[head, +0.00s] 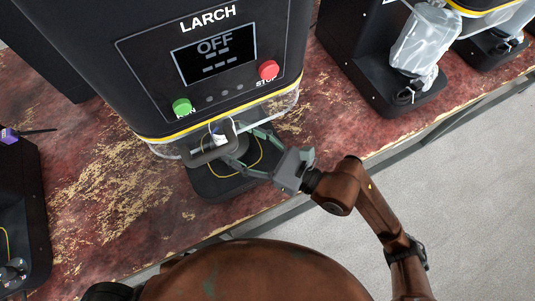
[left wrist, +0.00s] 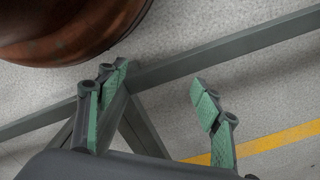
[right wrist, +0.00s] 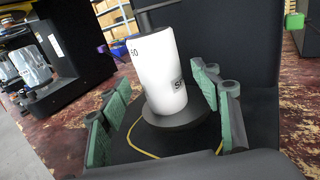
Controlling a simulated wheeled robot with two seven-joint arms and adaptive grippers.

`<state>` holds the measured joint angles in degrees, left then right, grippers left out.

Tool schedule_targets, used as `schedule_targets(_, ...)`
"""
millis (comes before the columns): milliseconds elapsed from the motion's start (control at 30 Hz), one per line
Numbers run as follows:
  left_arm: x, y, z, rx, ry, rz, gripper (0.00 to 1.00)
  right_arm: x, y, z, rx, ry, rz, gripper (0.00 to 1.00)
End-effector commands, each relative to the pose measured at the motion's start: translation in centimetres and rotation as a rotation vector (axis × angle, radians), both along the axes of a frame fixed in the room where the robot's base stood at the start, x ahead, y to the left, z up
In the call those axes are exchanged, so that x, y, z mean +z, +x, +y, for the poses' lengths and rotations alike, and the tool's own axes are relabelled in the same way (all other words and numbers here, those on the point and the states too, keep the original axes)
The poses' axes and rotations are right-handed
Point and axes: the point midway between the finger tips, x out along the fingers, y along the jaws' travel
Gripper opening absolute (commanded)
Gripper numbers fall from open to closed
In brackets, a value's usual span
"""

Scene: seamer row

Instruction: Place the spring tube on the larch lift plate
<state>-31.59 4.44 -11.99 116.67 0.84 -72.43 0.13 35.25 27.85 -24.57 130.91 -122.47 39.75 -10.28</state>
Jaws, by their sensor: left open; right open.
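The spring tube (right wrist: 160,75) is a white cylinder with dark print in the right wrist view. It stands on the round dark larch lift plate (right wrist: 178,136). In the head view only a small white part of the tube (head: 221,139) shows under the LARCH machine (head: 215,60), whose screen reads OFF. My right gripper (right wrist: 165,115) is open, with green-padded fingers on either side of the tube's lower part and visible gaps. It also reaches in under the machine in the head view (head: 243,150). My left gripper (left wrist: 160,105) is open and empty above the floor.
A clear guard (head: 275,106) with a dark handle (head: 210,149) sits at the machine's lower front. Another machine with a clear-covered part (head: 421,45) stands to the right on the worn red bench (head: 110,190). A purple-topped item (head: 9,136) is at far left.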

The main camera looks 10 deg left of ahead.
Motion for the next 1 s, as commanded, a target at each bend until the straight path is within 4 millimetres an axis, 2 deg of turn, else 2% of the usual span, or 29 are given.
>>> schedule_targets(200,-1.2,-0.3,0.3,0.000,0.005,0.000,0.60,-0.1,-1.8,-4.5,-0.003,-0.005,0.002,0.58)
schedule_targets(433,-1.2,-0.3,0.3,0.000,0.004,0.000,0.60,-0.1,-3.1,-7.8,-0.002,-0.002,0.001,0.58)
schedule_targets(600,-1.1,-0.3,0.2,0.000,0.003,0.002,0.60,0.0,-3.5,-8.6,0.000,-0.001,-0.001,0.58)
schedule_targets(1000,-1.1,-0.4,0.2,0.000,0.002,0.003,0.60,0.0,-3.5,-8.7,0.000,0.001,0.000,0.58)
